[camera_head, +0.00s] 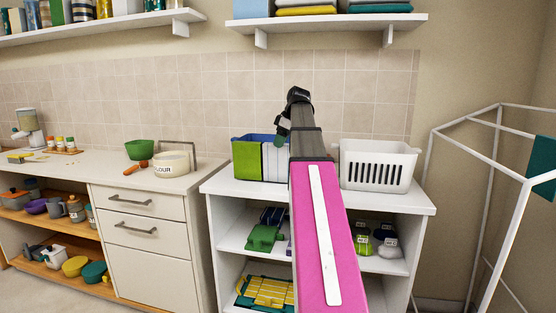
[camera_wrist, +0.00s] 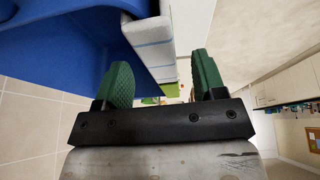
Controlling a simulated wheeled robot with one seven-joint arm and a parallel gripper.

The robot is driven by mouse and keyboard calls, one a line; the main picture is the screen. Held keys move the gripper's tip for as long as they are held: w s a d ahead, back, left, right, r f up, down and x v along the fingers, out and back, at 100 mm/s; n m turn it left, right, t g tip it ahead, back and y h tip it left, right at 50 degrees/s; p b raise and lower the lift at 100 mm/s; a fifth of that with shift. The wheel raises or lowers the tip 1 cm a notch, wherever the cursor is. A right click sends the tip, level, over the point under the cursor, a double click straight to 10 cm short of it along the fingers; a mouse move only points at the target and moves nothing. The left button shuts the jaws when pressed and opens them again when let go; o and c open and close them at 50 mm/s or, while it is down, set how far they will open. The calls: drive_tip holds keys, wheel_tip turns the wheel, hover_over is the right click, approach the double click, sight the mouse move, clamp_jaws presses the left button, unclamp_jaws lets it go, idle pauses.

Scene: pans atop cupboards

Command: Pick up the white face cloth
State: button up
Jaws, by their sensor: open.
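A white cloth (camera_head: 274,164) hangs over the front of a blue bin (camera_head: 262,136) on the white shelf unit, beside a green cloth (camera_head: 246,160). My arm hides the bin's right part. My gripper (camera_head: 282,134) is at the bin's front rim, near the white cloth. In the wrist view, my gripper (camera_wrist: 164,82) is open, with green finger pads. A white piece, seemingly the white cloth (camera_wrist: 150,42), lies over the rim and reaches between the fingers. The left finger is on the side of the blue bin's inside (camera_wrist: 50,40). Contact cannot be told.
A white slotted basket (camera_head: 378,166) stands right of my arm on the same top (camera_head: 425,205). A wall shelf (camera_head: 325,22) with folded cloths hangs above. A counter with a flour bowl (camera_head: 171,164) is at left. A white frame rack (camera_head: 480,160) stands at right.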

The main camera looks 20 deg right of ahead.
sight(276, 160)
drive_tip(key=shift+x, duration=1.5)
drive_tip(key=shift+f, duration=0.25)
drive_tip(key=c, duration=1)
